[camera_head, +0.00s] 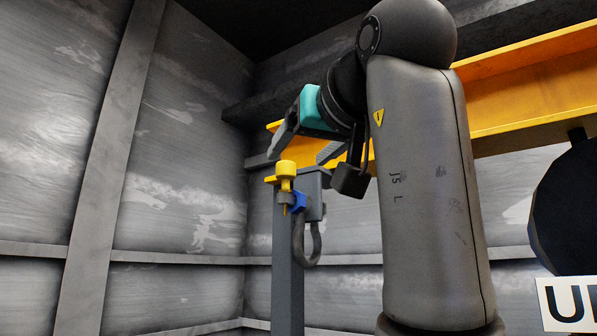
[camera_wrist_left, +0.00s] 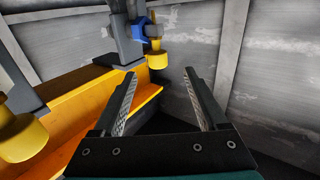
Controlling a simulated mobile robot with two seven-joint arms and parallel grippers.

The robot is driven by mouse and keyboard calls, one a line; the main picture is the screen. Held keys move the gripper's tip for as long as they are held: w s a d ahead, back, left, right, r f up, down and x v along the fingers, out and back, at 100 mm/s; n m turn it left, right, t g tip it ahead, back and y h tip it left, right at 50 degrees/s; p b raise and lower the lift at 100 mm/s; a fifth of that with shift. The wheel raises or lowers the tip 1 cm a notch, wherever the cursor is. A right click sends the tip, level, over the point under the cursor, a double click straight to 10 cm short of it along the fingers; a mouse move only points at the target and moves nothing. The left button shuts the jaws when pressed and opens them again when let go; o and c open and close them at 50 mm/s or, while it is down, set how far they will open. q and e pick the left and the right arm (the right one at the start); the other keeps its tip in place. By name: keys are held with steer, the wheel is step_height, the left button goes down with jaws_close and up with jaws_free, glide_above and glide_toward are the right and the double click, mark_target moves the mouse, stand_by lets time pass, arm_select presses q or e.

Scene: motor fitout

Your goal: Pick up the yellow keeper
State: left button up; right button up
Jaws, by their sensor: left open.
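The yellow keeper (camera_head: 287,169) is a knob with a thin pin pointing down. It stands upright in a small grey collar beside a blue clip (camera_head: 299,201) at the top of a grey post (camera_head: 288,270). In the left wrist view the keeper (camera_wrist_left: 157,59) appears beyond the fingertips, between their lines, with the blue clip (camera_wrist_left: 139,29) behind it. My left gripper (camera_head: 297,154) is open and empty, just above the keeper and apart from it. Both open fingers of my left gripper (camera_wrist_left: 159,73) show in the wrist view. My right gripper is not visible.
An orange-yellow beam (camera_head: 530,90) runs behind my left arm. A grey shackle (camera_head: 308,245) hangs from the post's bracket. In the left wrist view another yellow knobbed part (camera_wrist_left: 22,138) is at the left, by the beam. Grey ribbed metal walls (camera_head: 180,150) surround the corner.

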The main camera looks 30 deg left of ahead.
mark_target(289, 168)
arm_select(q)
steer(key=x, duration=0.3)
steer(key=shift+w+a+p, duration=0.15)
steer(key=shift+a+p, duration=0.1)
steer(key=shift+p, duration=0.15)
steer(key=p+x, duration=0.2)
steer(key=x, duration=0.2)
steer(key=shift+w, duration=0.35)
steer(key=shift+w+a+f, duration=0.1)
steer(key=shift+w+a, duration=0.2)
steer(key=shift+a, duration=0.05)
jaws_close()
